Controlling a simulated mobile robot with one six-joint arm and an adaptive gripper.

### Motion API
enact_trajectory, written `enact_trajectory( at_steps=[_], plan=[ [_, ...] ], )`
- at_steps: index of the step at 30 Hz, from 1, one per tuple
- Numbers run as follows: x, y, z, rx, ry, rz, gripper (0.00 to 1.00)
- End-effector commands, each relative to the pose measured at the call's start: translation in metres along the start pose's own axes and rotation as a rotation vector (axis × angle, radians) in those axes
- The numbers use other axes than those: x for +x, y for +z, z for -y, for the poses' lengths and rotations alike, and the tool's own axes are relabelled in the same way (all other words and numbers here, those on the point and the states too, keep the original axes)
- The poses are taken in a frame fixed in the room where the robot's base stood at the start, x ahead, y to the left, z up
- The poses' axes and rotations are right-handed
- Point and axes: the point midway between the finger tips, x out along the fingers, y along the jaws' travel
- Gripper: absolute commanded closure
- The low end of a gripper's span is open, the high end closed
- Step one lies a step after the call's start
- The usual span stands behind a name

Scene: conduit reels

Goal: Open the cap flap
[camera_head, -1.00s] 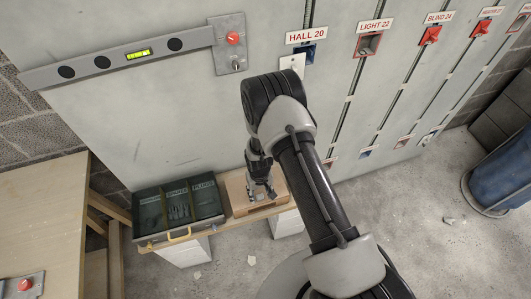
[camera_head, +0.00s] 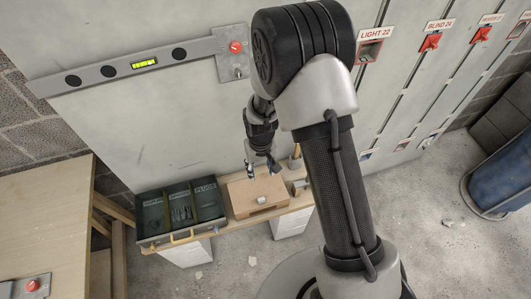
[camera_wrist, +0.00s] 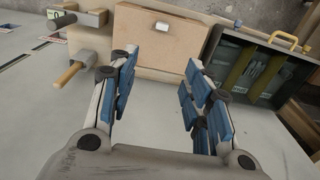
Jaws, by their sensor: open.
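No part in view can be named the cap flap for certain. The spot on the wall under the HALL 20 sign is hidden behind my arm in the head view. My gripper (camera_head: 262,172) is open and empty, above the brown wooden block on the low bench. In the wrist view, my gripper's blue-padded fingers (camera_wrist: 157,62) are spread wide with nothing between them. The brown block (camera_head: 248,190) has a small pale piece (camera_head: 262,200) at its near side. The block (camera_wrist: 150,55) and pale piece (camera_wrist: 162,26) also show beyond the fingertips in the wrist view.
A dark compartment tray (camera_head: 180,211) with a yellow handle (camera_head: 182,237) sits left of the block. A wooden-tipped grey peg (camera_wrist: 75,72) shows in the wrist view. Red switches (camera_head: 430,42) line the wall at right. A blue barrel (camera_head: 502,178) stands at far right.

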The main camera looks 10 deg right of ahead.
Motion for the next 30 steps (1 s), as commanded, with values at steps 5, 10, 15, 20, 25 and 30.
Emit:
enact_trajectory(
  at_steps=[5, 10, 15, 20, 25, 30],
  plan=[
    [-0.037, 0.001, -0.002, 0.0, -0.001, -0.028, 0.55],
    [-0.07, 0.005, -0.004, 0.0, -0.001, -0.052, 0.55],
    [-0.097, 0.013, -0.006, 0.0, -0.001, -0.072, 0.55],
    [-0.113, 0.019, -0.007, 0.001, -0.001, -0.083, 0.55],
    [-0.119, 0.022, -0.008, 0.001, -0.001, -0.087, 0.55],
    [-0.119, 0.022, -0.008, 0.001, -0.001, -0.087, 0.55]
  ],
)
